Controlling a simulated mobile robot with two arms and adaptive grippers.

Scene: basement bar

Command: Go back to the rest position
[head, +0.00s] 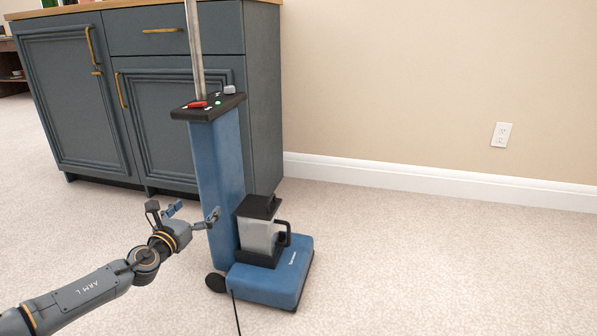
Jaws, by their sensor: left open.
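My left arm comes in from the lower left. Its gripper (192,213) is open, with its fingers spread apart and nothing seen between them. It is in front of the lower part of a blue upright machine (217,165) that looks like a vacuum cleaner. One fingertip overlaps the left side of its blue body in the picture; I cannot tell whether they touch. The machine stands upright on the carpet, with a clear container (258,235) with a black lid and handle on its base. My right gripper is not in view.
A dark grey cabinet (262,100) with brass handles stands behind the machine, against the beige wall (400,80). A metal pole (194,50) rises from the machine's black top. A dark cord (235,315) runs forward. The carpet (450,260) at right is clear.

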